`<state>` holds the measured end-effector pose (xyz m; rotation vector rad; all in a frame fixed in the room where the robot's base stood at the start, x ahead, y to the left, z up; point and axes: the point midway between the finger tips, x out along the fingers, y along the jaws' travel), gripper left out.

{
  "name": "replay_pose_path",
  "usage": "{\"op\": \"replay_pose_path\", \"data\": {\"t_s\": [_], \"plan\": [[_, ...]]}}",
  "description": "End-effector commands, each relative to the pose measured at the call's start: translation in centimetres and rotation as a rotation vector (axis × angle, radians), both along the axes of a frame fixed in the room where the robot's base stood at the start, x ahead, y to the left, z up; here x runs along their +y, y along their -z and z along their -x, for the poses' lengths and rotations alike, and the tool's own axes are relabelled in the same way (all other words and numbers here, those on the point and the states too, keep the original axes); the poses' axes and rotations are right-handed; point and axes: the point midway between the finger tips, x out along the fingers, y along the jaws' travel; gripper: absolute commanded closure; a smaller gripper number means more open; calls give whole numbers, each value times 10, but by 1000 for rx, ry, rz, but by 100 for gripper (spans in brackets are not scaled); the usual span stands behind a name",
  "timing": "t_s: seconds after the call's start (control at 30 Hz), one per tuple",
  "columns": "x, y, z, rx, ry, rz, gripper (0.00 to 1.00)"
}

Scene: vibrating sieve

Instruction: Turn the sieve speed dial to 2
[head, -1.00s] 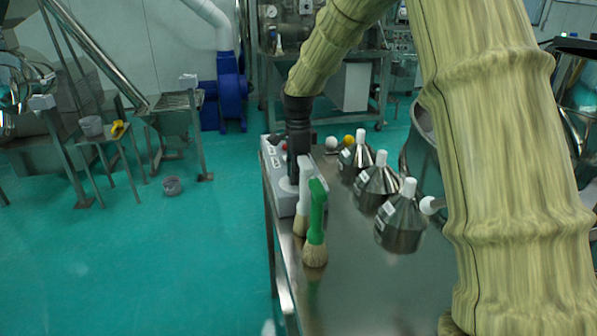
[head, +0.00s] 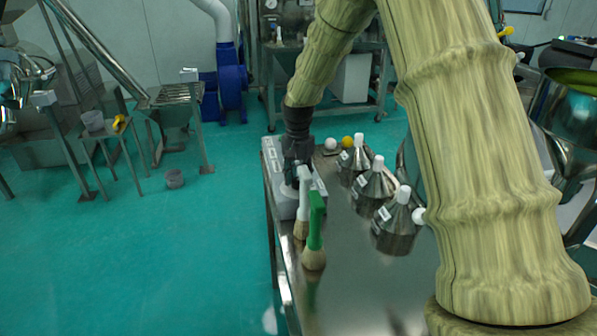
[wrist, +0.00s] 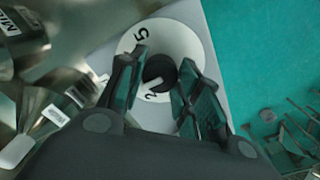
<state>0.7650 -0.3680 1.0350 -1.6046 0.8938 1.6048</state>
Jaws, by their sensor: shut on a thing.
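The speed dial (wrist: 161,69) is a black knob on a white disc with printed numbers. A 5 shows at the disc's upper left, and a 2 shows below the knob, partly between the fingers. My gripper (wrist: 160,84) has one finger on each side of the knob and is shut on it. In the head view, my gripper (head: 297,172) points down at the grey control box (head: 283,204) at the table's left edge. There the gripper hides the knob. A pointer mark on the knob cannot be made out.
A white-handled brush (head: 304,200) and a green-handled brush (head: 315,225) stand just in front of the box. Several steel cone-topped containers (head: 374,186) with white caps stand to its right. The front of the steel table (head: 350,290) is clear.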

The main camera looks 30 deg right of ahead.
Motion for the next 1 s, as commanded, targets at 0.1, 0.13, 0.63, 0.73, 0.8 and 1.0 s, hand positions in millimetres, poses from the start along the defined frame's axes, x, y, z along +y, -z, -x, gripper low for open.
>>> {"op": "replay_pose_path", "data": {"t_s": [0.1, 0.13, 0.63, 0.73, 0.8, 1.0], "plan": [[-1, -3, 0, 1, -107, -1, 90], [-1, -3, 0, 1, -136, -1, 90], [-1, -2, 0, 0, -568, 0, 90], [-1, -1, 0, 0, -628, -1, 90], [-1, -1, 0, -1, -663, -1, 90], [0, 0, 0, 0, -733, 0, 90]]}}
